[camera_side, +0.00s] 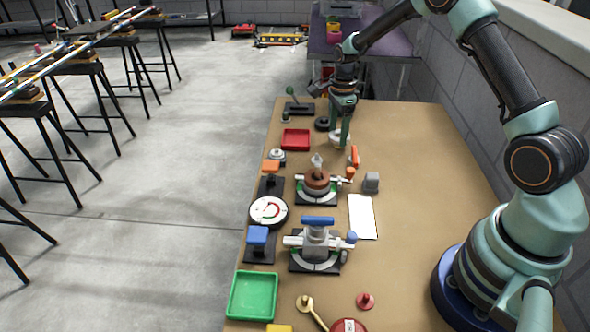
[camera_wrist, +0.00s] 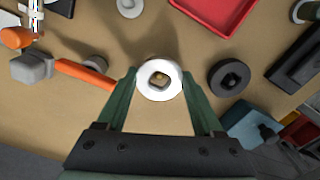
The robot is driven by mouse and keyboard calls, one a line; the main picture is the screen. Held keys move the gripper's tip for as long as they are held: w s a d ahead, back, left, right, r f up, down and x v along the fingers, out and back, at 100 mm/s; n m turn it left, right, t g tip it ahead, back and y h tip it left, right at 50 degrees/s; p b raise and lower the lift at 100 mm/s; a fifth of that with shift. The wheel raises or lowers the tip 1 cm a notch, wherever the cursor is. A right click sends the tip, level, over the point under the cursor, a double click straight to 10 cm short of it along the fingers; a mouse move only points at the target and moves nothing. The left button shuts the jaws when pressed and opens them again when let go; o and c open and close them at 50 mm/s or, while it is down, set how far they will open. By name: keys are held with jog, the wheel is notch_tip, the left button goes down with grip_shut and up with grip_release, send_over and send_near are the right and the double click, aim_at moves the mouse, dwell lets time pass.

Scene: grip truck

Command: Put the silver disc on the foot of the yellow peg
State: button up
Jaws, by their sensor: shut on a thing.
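The silver disc (camera_wrist: 142,82), a pale ring, is between the two green fingers of my gripper (camera_wrist: 159,75) in the wrist view, and they are shut on it. Through its hole shows a squarish tan piece with a small yellow spot (camera_wrist: 158,77), which looks like the top of the yellow peg. In the side view my gripper (camera_side: 340,140) points down near the far end of the table, with the pale disc (camera_side: 334,141) low between its fingers. The peg's foot is hidden, and I cannot tell how high the disc is on it.
A black round piece (camera_wrist: 229,77) stands to the right of the disc in the wrist view, and a red tray (camera_wrist: 243,8) lies beyond. An orange-handled tool (camera_wrist: 85,74) is close to the left finger. Clamps and dials fill the table's middle (camera_side: 316,185).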

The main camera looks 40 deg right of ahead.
jog(key=shift+f, duration=0.15)
jog(key=shift+f, duration=0.25)
jog(key=shift+f, duration=0.5)
dwell(1.4)
jog(key=o, duration=1.5)
jog(key=shift+c, duration=0.2)
jog(key=shift+r, duration=0.1)
jog(key=shift+r, duration=3.7)
